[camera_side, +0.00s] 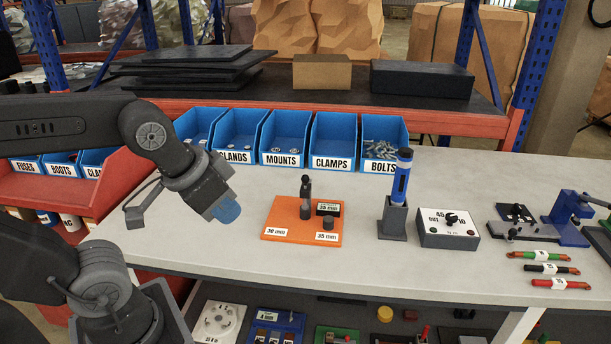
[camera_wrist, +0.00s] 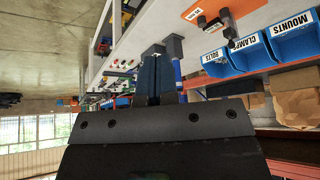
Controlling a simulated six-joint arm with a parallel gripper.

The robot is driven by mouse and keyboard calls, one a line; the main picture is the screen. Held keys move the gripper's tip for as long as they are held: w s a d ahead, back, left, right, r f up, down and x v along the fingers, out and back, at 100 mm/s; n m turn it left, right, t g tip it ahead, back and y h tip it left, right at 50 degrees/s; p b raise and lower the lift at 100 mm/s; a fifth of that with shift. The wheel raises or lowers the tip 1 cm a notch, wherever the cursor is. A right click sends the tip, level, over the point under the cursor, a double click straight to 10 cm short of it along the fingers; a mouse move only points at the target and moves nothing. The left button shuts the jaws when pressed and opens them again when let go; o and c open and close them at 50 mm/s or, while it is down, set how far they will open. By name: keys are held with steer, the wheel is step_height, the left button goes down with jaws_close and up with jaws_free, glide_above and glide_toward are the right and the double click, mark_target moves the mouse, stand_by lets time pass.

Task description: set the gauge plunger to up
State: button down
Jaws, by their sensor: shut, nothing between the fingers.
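An orange board (camera_side: 285,214) lies on the bench, with labels reading 30 mm and 35 mm. A tall dark post with a rounded black top (camera_side: 305,196) stands upright on it; this looks like the gauge plunger, but its setting cannot be read. A short dark cylinder (camera_side: 328,224) and a black block (camera_side: 328,208) are beside it. The board also shows at the top of the wrist view (camera_wrist: 197,12). My gripper (camera_side: 227,211) is shut and empty, above the bench left of the board and apart from it. Its blue fingers (camera_wrist: 155,55) are together in the wrist view.
Blue bins (camera_side: 284,138) line the bench's back edge. Right of the board stand a blue-and-black cylinder (camera_side: 401,178) in a grey holder (camera_side: 393,219), a dial box (camera_side: 447,233) and a blue clamp fixture (camera_side: 566,222). Bare bench lies around the board.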

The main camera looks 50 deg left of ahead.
stand_by(0.4)
steer(key=c, duration=1.7)
jaws_free()
steer(key=o, duration=0.6)
steer(key=w+f, duration=0.1)
steer(key=w, duration=0.2)
steer(key=w+a+t, duration=0.1)
steer(key=w, duration=0.2)
steer(key=w+f+n+t, duration=0.1)
steer(key=w, duration=0.2)
steer(key=shift+w+a+f, duration=0.1)
steer(key=shift+a+f, duration=0.15)
steer(key=shift+f, duration=0.1)
steer(key=shift+o, duration=0.6)
steer(key=w+a+f+n+t+y, duration=0.1)
steer(key=w+a+f+t, duration=0.2)
steer(key=w, duration=0.4)
steer(key=shift+w+a+f+y, duration=0.15)
steer(key=shift+w+f+y, duration=0.1)
steer(key=shift+y, duration=0.05)
steer(key=n+t+y, duration=0.3)
steer(key=t+y, duration=0.2)
steer(key=y, duration=0.2)
glide_toward(303, 178)
steer(key=x, duration=1.3)
steer(key=shift+c, duration=0.3)
jaws_close()
